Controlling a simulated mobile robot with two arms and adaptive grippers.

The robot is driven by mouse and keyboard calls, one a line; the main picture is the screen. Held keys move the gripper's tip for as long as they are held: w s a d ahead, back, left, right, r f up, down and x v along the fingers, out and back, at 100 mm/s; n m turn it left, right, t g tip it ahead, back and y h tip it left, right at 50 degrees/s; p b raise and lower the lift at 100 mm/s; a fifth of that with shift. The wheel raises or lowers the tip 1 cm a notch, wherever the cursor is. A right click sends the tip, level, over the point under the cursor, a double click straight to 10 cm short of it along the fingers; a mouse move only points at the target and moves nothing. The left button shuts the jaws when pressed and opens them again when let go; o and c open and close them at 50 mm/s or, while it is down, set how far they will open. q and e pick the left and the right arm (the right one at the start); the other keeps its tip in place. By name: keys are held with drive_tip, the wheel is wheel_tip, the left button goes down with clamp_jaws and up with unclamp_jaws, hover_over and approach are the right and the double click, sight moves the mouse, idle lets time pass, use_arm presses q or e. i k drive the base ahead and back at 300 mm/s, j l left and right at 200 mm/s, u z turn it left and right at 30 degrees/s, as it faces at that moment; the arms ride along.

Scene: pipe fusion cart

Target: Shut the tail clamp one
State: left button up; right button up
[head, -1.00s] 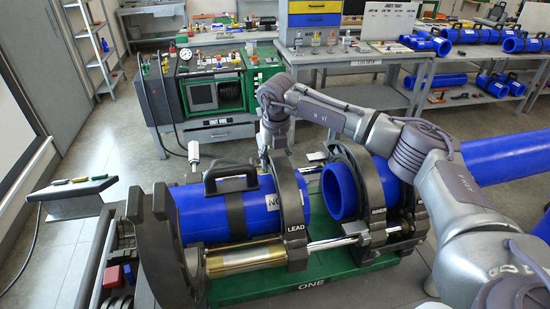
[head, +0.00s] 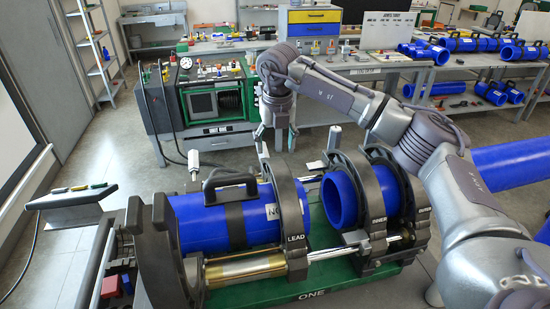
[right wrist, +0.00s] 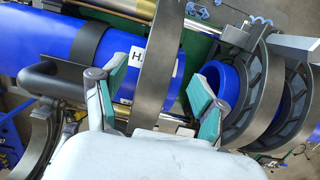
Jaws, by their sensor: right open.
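The cart marked ONE carries a blue pipe (head: 190,222) with a black handle. At its left end, the dark leftmost clamp (head: 158,255) has curved arms standing up; its label does not show, so I cannot confirm it is the tail clamp. The clamp marked LEAD (head: 291,215) arches over the pipe's right end. My right gripper (head: 278,138) is open and empty, above and behind the LEAD clamp, away from the leftmost clamp. In the right wrist view its teal finger pads (right wrist: 158,88) stand apart, with the LEAD clamp band between them in the picture. My left gripper is out of view.
The clamps marked INNER (head: 372,215) and OUTER hold a second blue pipe (head: 340,200) to the right. A control unit (head: 212,100) stands behind the cart. A small grey stand (head: 65,203) is at left. Open floor lies between it and the back bench.

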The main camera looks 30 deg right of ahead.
sight(171, 281)
drive_tip(key=k, duration=2)
